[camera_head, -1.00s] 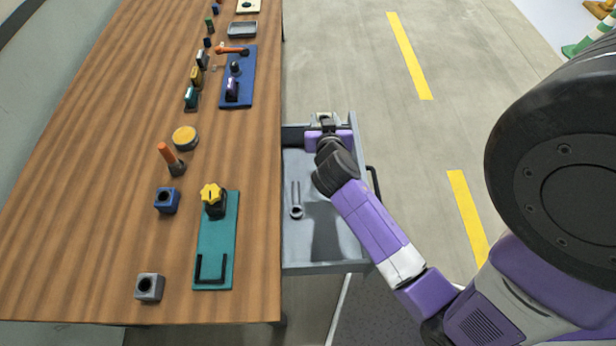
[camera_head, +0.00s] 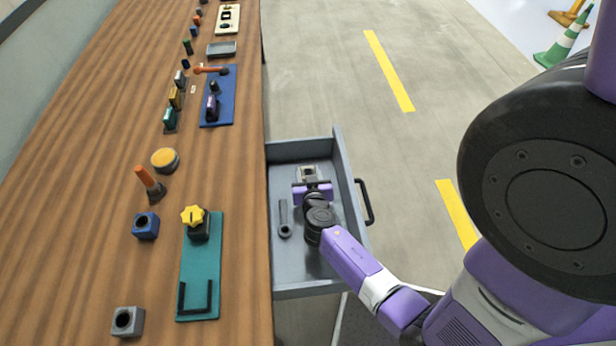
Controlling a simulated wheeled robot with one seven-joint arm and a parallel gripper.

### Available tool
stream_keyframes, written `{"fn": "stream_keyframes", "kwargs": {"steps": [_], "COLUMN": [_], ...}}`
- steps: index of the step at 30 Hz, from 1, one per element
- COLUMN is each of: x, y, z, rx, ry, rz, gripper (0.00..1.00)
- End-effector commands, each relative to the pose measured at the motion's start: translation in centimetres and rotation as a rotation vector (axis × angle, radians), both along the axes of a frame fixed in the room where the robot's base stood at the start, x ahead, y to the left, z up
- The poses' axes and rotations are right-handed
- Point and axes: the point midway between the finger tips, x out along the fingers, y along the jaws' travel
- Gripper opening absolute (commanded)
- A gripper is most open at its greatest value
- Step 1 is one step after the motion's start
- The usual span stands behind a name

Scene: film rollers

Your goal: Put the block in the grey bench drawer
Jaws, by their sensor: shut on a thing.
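The grey drawer (camera_head: 288,263) is pulled out from the right side of the wooden bench. My gripper (camera_head: 310,181) is over the inside of the drawer, toward its far end, and points away from me. It is shut on a small pale block (camera_head: 309,171) with a dark hole in its top. Whether the block touches the drawer floor cannot be told. My gripper hides part of the drawer floor.
The wooden bench top (camera_head: 100,180) carries a blue holed block (camera_head: 145,226), a grey holed block (camera_head: 127,321), a teal board (camera_head: 202,265) and a blue board (camera_head: 218,98). The drawer handle (camera_head: 366,201) sticks out right.

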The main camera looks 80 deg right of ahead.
Motion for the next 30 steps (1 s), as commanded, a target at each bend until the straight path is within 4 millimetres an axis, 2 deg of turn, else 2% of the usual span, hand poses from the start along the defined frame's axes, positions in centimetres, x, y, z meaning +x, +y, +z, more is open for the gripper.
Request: {"fn": "stream_keyframes", "kwargs": {"steps": [3,16,17,20,30], "x": [0.08,0.08,0.03,0.03,0.02], "y": [-0.02,-0.02,0.03,0.03,0.02], "z": [-1.02,-1.39,-1.45,-1.35,-1.25], "rx": [-0.002,-0.002,0.0,0.0,0.0], "ry": [-0.001,-0.001,0.0,0.0,0.0], "rz": [0.002,0.002,0.001,0.001,0.001], "gripper": [0.0,0.0,0.42,0.61,0.62]}}
